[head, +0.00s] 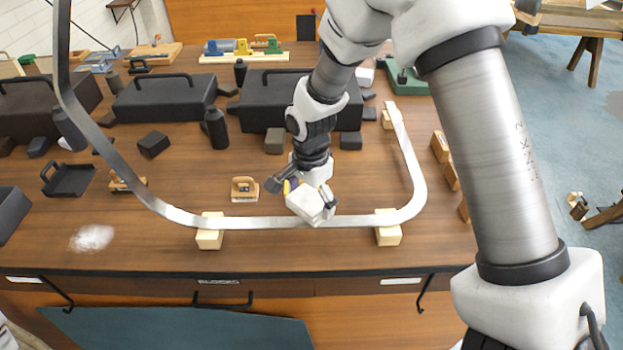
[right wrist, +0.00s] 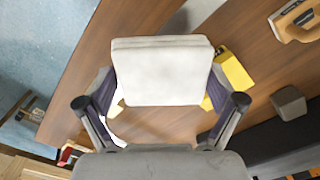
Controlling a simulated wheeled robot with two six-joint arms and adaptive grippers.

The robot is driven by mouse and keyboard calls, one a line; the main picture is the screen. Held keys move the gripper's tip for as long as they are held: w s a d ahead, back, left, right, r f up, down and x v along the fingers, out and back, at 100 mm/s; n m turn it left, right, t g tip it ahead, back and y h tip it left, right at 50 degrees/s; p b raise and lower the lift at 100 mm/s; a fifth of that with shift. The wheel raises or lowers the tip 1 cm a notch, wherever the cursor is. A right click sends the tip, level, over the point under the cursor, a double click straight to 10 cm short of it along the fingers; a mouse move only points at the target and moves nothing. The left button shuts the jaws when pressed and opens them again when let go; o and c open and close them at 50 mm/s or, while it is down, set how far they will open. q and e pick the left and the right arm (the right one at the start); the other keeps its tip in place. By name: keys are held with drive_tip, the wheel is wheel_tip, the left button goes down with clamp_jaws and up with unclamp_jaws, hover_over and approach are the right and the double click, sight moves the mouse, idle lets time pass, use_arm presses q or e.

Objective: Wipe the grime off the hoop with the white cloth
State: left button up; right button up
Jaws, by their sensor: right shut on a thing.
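The hoop (head: 265,222) is a grey metal band, bent in a wide U with a tall left side, resting on pale wooden blocks near the table's front. My right gripper (head: 308,188) is shut on the white cloth (head: 308,205), a folded thick pad, which also fills the middle of the right wrist view (right wrist: 160,72) between the fingers (right wrist: 160,112). The cloth overlaps the front stretch of the hoop between two blocks; I cannot tell whether it touches. I can make out no clear grime on the hoop. My left gripper is not in view.
Pale blocks (head: 209,238) (head: 388,235) support the hoop. A white powdery patch (head: 92,237) lies on the table at left. A small wooden plane (head: 244,190) stands inside the hoop. Black boxes (head: 165,98) and bottles (head: 215,128) crowd the back. The table's front strip is clear.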

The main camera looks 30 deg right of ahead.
drive_tip(key=r+p, duration=0.2)
drive_tip(key=shift+w+a+r, duration=0.15)
drive_tip(key=shift+w+r, duration=0.05)
drive_tip(key=shift+r, duration=0.2)
drive_tip(key=shift+s+r+p, duration=0.15)
drive_tip(key=shift+r+p, duration=0.2)
drive_tip(key=shift+r, duration=0.05)
drive_tip(key=shift+f, duration=0.1)
